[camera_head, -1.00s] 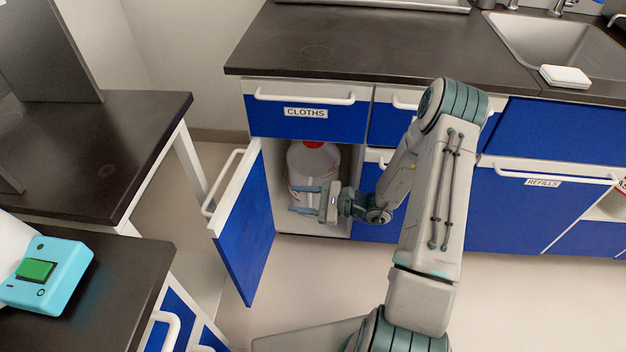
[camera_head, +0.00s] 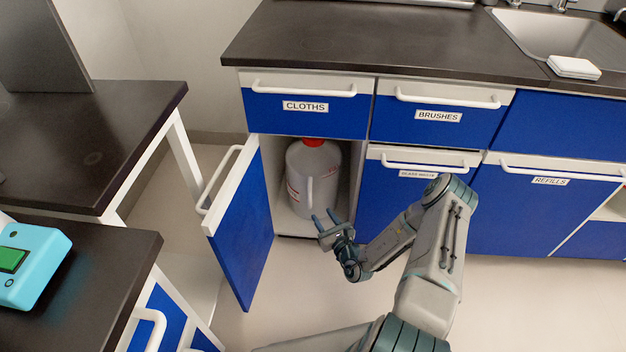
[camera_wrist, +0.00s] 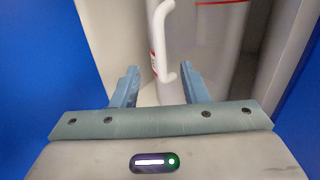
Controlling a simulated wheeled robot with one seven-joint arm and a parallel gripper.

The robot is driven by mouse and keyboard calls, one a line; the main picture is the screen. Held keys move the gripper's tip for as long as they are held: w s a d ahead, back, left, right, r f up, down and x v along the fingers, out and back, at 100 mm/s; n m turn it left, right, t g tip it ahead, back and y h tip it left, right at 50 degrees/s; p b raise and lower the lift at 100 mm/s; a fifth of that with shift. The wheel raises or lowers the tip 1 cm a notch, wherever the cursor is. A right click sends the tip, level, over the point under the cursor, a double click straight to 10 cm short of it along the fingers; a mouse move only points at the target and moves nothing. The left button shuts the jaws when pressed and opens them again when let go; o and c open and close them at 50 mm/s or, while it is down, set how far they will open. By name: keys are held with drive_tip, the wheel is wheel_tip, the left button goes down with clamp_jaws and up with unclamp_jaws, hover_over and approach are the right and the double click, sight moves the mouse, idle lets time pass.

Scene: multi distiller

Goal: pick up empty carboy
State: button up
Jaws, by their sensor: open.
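A translucent white carboy (camera_head: 309,178) with a red cap stands upright inside the open cabinet under the drawer labelled CLOTHS. My gripper (camera_head: 322,217) is in front of the cabinet opening, low and slightly right of the carboy's middle. Its two blue fingers are apart and point toward the carboy. In the wrist view the carboy (camera_wrist: 214,50) fills the upper middle, and its white handle (camera_wrist: 161,40) hangs down ahead of the space between the fingertips of my gripper (camera_wrist: 160,72). Nothing is held. I cannot tell how far the fingertips are from the handle.
The blue cabinet door (camera_head: 241,227) stands open on the left of the opening. Closed blue cabinets (camera_head: 530,207) lie to the right. A dark counter (camera_head: 360,40) runs above. A dark bench (camera_head: 90,300) with a teal device (camera_head: 32,266) is at lower left. The floor in front is clear.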

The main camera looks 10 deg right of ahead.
sight(310, 198)
drive_tip(key=b+x, duration=0.3)
drive_tip(key=x, duration=0.6)
drive_tip(key=shift+w, duration=0.15)
drive_tip(key=shift+r, duration=0.1)
clamp_jaws()
idle(1.0)
drive_tip(key=shift+r, duration=0.1)
